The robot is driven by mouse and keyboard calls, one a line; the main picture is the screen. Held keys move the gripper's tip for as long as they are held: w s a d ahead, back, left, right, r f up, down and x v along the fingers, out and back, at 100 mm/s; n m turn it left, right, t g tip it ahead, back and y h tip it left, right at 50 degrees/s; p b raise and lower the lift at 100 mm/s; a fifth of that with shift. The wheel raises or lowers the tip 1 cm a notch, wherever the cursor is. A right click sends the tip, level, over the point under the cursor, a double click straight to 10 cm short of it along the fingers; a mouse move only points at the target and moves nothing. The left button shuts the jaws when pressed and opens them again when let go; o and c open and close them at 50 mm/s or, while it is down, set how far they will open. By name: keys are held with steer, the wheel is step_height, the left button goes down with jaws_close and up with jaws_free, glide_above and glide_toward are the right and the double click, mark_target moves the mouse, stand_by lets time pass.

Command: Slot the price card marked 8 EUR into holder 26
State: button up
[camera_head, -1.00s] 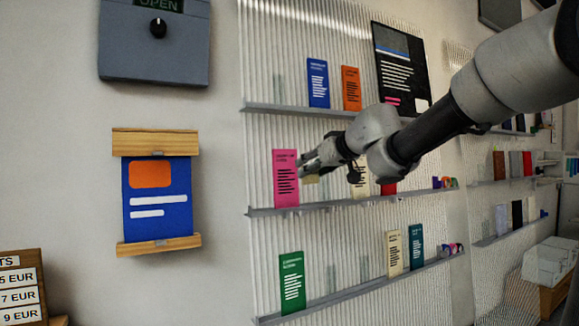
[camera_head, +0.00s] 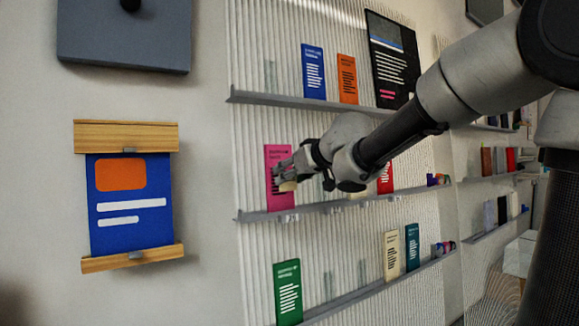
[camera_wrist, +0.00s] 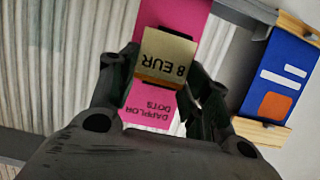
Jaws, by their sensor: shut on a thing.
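My gripper (camera_head: 284,177) is shut on a small tan price card (camera_wrist: 167,58). The card reads 8 EUR, upside down in the wrist view, and sits between the two fingers (camera_wrist: 163,80). In the head view the card (camera_head: 288,186) is a small pale patch at the fingertips. It is in front of the pink booklet (camera_head: 273,160) on the middle shelf, above the shelf's front edge. Small pale clips (camera_head: 288,218) show along that edge below the card. No number 26 is readable, so I cannot tell which is holder 26.
The middle shelf (camera_head: 340,206) runs across a ribbed wall panel, with an upper shelf (camera_head: 275,98) and a lower shelf (camera_head: 345,293) carrying upright booklets. A blue poster with wooden rails (camera_head: 128,235) hangs to the left. My arm covers part of the middle shelf.

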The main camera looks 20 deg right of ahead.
steer(key=shift+s+f, duration=0.15)
steer(key=shift+f, duration=1.15)
steer(key=shift+s+f, duration=0.1)
steer(key=shift+f, duration=1.2)
steer(key=shift+s+d+f, duration=0.1)
steer(key=shift+f, duration=0.5)
steer(key=shift+f, duration=0.2)
steer(key=shift+s+f, duration=0.1)
steer(key=shift+f, duration=0.35)
steer(key=o, duration=0.8)
steer(key=shift+c, duration=0.2)
